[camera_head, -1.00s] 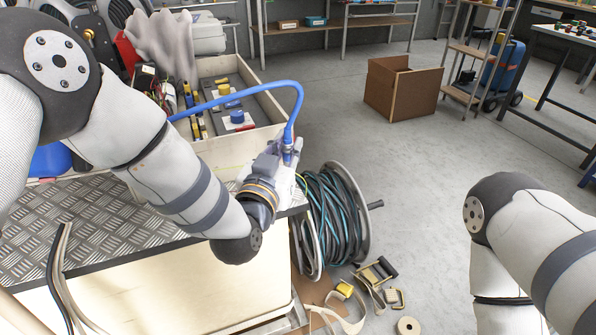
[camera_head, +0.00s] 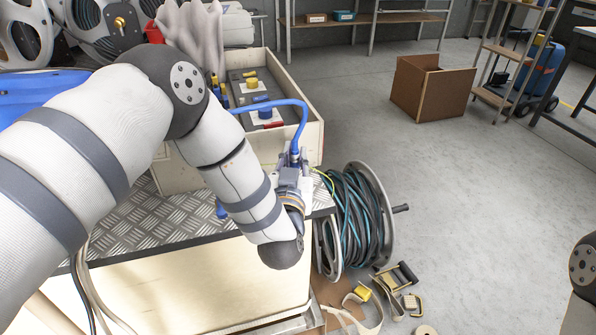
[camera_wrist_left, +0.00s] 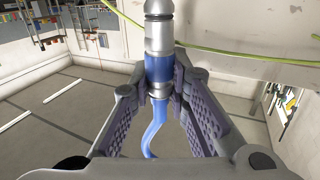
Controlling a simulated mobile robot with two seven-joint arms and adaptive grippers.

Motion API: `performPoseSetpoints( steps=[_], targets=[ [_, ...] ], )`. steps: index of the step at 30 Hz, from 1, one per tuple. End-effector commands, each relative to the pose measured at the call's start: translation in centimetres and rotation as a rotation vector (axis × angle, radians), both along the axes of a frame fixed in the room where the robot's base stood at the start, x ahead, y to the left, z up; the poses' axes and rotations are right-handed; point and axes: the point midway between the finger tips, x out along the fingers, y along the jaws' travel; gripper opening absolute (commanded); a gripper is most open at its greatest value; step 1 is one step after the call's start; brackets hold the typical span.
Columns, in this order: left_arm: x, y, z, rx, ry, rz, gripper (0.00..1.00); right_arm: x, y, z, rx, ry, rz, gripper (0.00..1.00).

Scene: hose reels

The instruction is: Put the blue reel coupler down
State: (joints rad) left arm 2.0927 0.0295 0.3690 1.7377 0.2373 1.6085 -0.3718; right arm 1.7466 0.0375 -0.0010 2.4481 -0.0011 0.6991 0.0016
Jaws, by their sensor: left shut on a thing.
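The blue reel coupler (camera_wrist_left: 159,68) is a silver and blue fitting with a blue hose (camera_wrist_left: 155,128) behind it, seen in the left wrist view. My left gripper (camera_wrist_left: 160,85) is shut on it, one finger on each side. In the head view my left gripper (camera_head: 291,165) is at the front right of the wooden crate, partly hidden by my own arm. The blue hose (camera_head: 278,102) arches up from it and back over the crate. My right gripper is out of the picture; only part of my right arm shows at the right edge.
A wooden crate (camera_head: 312,125) stands on a diamond-plate bench top (camera_head: 135,222). A reel of dark and teal hose (camera_head: 358,222) sits right of the bench. Straps and buckles (camera_head: 385,290) lie below it. A brown box (camera_head: 431,90) stands on open floor. A yellow-green line (camera_wrist_left: 225,52) crosses the wrist view.

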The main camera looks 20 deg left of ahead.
Motion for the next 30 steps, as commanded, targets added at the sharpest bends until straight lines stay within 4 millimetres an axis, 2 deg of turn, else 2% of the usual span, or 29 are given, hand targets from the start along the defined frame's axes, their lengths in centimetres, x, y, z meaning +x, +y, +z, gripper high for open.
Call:
performPoseSetpoints(
  steps=[5, 9, 20, 21, 23, 30],
  targets=[
    [1.3, 0.5, -1.6, 0.000, -0.002, 0.000, 0.00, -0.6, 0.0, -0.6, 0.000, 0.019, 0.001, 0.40],
    [1.2, 0.4, -4.4, 0.000, 0.001, -0.001, 0.00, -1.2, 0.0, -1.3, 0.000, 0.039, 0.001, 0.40],
    [1.2, 0.4, -4.6, 0.000, -0.005, -0.002, 0.00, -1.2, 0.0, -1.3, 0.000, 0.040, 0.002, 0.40],
    [1.2, 0.4, -4.6, 0.000, -0.005, -0.002, 0.21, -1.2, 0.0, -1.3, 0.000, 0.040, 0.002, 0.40],
    [1.2, 0.4, -4.5, -0.001, -0.006, -0.002, 0.34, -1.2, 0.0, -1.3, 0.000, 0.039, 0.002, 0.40],
    [1.2, 0.4, -4.5, -0.001, -0.006, -0.002, 0.36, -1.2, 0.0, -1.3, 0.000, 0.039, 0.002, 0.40]
  ],
)
